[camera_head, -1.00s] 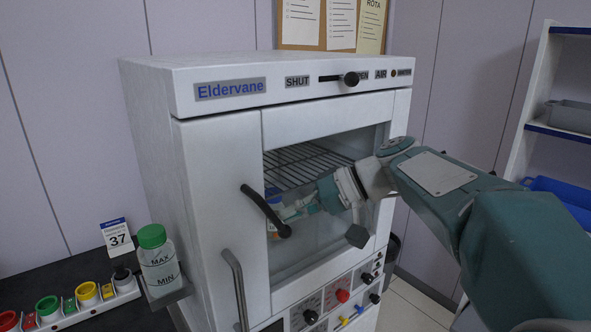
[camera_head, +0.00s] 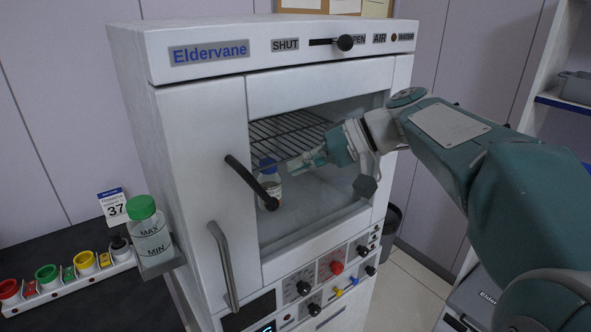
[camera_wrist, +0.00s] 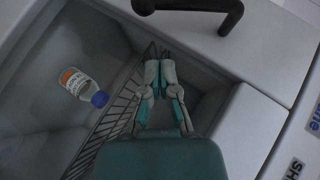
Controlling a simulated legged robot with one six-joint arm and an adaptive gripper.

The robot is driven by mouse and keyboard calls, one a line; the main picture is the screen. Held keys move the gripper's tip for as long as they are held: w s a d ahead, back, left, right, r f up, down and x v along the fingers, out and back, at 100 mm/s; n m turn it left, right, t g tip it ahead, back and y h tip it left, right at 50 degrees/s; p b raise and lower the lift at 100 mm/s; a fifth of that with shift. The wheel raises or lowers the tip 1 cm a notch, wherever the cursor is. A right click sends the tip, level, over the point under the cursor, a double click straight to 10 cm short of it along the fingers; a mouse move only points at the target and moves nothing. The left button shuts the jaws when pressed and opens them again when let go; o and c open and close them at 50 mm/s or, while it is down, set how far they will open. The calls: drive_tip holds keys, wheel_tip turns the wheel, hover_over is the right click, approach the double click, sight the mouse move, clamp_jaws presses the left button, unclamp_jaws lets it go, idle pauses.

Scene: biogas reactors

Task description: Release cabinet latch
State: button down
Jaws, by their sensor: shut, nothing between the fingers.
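The white Eldervane cabinet (camera_head: 198,150) fills the middle of the head view. A black bent lever handle (camera_head: 252,182) slants down across the left edge of its front opening; it also shows at the top of the wrist view (camera_wrist: 190,6). A slider knob (camera_head: 345,43) on the top panel sits at the OPEN end, covering part of that label. My gripper (camera_head: 289,167) is shut and empty, in front of the opening, up and right of the lever's lower end and apart from it. In the wrist view its fingertips (camera_wrist: 159,66) are together near the wire rack.
Inside the cabinet are a wire rack (camera_head: 275,137) and a blue-capped bottle (camera_head: 270,184). A grey vertical handle (camera_head: 224,265) and a knob panel (camera_head: 320,283) are below. A green-capped bottle (camera_head: 148,236) stands at the left. Shelves (camera_head: 560,100) are at the right.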

drive_tip(key=w+f+v, duration=0.1)
drive_tip(key=v, duration=0.9)
drive_tip(key=s+d+f+m+t+h, duration=0.1)
drive_tip(key=s+d+f+t+h, duration=0.1)
drive_tip(key=s+f+h, duration=0.4)
drive_tip(key=s+d+f+m+t+h, duration=0.2)
drive_tip(key=s+f+h, duration=0.4)
drive_tip(key=s+f, duration=0.8)
drive_tip(key=shift+f+t, duration=0.3)
drive_tip(key=shift+f, duration=0.05)
